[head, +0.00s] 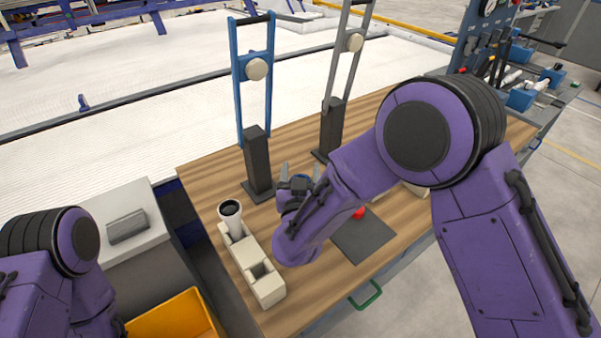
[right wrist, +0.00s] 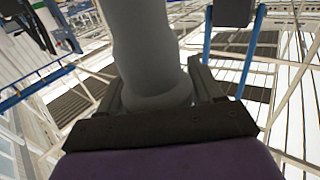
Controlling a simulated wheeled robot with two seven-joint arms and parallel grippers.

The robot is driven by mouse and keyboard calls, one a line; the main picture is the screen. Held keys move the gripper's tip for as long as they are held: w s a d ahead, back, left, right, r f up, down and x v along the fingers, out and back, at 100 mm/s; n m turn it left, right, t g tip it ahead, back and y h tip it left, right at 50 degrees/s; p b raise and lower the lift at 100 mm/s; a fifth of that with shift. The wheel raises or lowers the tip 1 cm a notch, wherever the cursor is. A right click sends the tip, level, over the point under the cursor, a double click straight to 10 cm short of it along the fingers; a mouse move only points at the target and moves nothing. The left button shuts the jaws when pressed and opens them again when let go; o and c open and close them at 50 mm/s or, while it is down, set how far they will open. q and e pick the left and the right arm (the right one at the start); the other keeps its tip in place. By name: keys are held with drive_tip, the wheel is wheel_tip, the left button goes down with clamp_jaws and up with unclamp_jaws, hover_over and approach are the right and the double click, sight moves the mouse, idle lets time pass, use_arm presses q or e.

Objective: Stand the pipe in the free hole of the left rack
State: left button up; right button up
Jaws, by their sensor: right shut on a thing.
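The left rack (head: 246,257) is a cream block near the table's left edge. A pale pipe with a dark open top (head: 231,216) stands upright in its far hole. The near square hole (head: 262,270) is empty. My right gripper (head: 300,176) is beyond and to the right of the rack, apart from it. The right wrist view shows it shut on a grey pipe (right wrist: 150,50), between its fingers (right wrist: 158,92). In the head view this held pipe is largely hidden and cannot be made out clearly. My left arm shows at the left edge, its gripper out of view.
Blue (head: 238,90) and grey (head: 330,90) frames on dark posts stand at the table's back. A dark mat (head: 364,240) and a red object (head: 358,213) lie right of my gripper. A pale block (head: 416,189) is partly hidden behind my arm. A yellow bin (head: 175,318) sits front left.

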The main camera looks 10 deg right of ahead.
drive_tip(key=shift+r+p, duration=2)
drive_tip(key=shift+r, duration=0.45)
drive_tip(key=shift+f, duration=0.15)
